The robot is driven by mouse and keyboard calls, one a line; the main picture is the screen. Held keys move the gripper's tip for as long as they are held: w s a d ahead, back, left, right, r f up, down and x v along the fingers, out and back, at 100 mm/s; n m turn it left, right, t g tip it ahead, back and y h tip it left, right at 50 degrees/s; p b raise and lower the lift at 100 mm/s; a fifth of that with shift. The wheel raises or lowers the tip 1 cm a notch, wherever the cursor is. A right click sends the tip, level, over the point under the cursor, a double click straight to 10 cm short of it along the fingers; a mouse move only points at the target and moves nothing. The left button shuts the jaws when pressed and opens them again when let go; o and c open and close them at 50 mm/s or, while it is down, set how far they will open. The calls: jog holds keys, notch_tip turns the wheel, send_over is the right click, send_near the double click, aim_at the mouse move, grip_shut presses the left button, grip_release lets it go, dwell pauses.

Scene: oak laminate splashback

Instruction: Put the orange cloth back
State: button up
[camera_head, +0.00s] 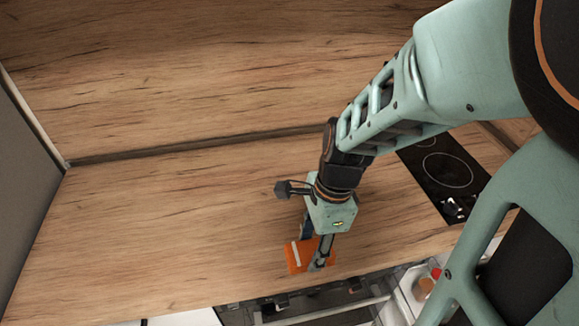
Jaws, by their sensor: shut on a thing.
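The orange cloth (297,258) is near the front edge of the wooden worktop, below the middle of the head view. It looks like a small folded piece with a pale stripe. My gripper (312,252) points down at it and is shut on it. The fingers cover the cloth's right part. Whether the cloth touches the worktop or hangs just above it, I cannot tell.
The worktop (170,220) is clear to the left. A black hob (447,170) lies to the right, partly behind my arm. Below the front edge is an open compartment or drawer (320,306). A grey panel (25,180) bounds the far left. The splashback (200,75) rises behind.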

jog(key=w+a+f+b, duration=0.1)
jog(key=w+f+b, duration=0.1)
jog(key=w+f, duration=0.1)
jog(key=w+a+f+b, duration=0.1)
jog(key=w+f+b, duration=0.1)
jog(key=w, duration=0.3)
jog(key=w+a+f+b, duration=0.1)
jog(key=w+f+b, duration=0.1)
jog(key=w+f, duration=0.2)
jog(key=shift+w, duration=0.15)
jog(key=f+b, duration=0.1)
jog(key=w+f+b, duration=0.1)
jog(key=f, duration=0.1)
jog(key=shift+a+b, duration=0.15)
jog(key=shift+b, duration=0.15)
jog(key=shift+f, duration=0.4)
jog(key=shift+s, duration=0.1)
jog(key=shift+f+b, duration=0.15)
jog(key=shift+b, duration=0.2)
jog(key=o, duration=1)
jog(key=shift+o, duration=0.2)
